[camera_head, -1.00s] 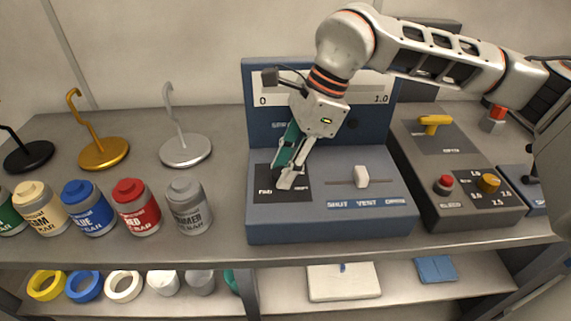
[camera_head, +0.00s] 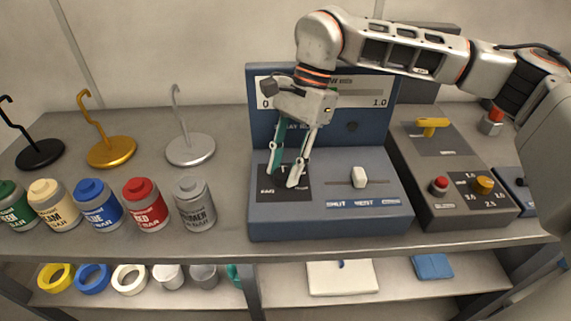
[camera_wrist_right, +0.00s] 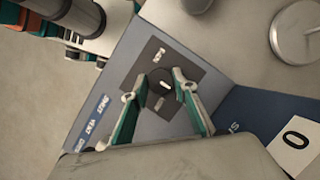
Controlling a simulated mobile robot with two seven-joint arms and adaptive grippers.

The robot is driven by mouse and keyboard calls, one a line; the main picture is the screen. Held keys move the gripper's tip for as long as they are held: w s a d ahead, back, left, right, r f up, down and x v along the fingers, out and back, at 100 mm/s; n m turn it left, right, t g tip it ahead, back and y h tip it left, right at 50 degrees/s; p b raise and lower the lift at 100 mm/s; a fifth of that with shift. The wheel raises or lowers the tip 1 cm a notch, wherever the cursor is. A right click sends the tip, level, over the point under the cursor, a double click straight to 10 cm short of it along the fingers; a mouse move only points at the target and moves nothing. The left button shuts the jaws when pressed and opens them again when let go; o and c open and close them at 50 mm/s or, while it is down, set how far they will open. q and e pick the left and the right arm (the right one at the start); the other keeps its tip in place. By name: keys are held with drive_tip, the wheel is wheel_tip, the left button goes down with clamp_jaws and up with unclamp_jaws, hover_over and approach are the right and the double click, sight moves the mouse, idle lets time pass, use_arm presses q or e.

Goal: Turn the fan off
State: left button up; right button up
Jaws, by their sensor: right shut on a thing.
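The blue-grey control console (camera_head: 330,215) stands on the bench, with a dark fan plate (camera_head: 304,190) at its left front. In the right wrist view a round black knob (camera_wrist_right: 162,86) with a short white mark sits on this dark plate (camera_wrist_right: 190,60). My right gripper (camera_head: 281,180) reaches down to the plate from above, and its fingers hide most of the knob in the head view. In the wrist view the gripper (camera_wrist_right: 160,88) has one finger on either side of the knob and is shut on it. Small labels on the plate are hard to read. My left gripper is not in view.
A white slider (camera_head: 360,177) is right of the plate. A grey box (camera_head: 455,190) with a yellow handle, red button and yellow dial stands further right. Several paint jars (camera_head: 145,205) and hooked stands (camera_head: 190,149) are to the left. A shelf lies below.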

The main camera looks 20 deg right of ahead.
sight(285, 172)
idle(0.4)
drive_tip(key=o, duration=1.1)
wheel_tip(285, 172, up, 10)
drive_tip(key=shift+r, duration=0.1)
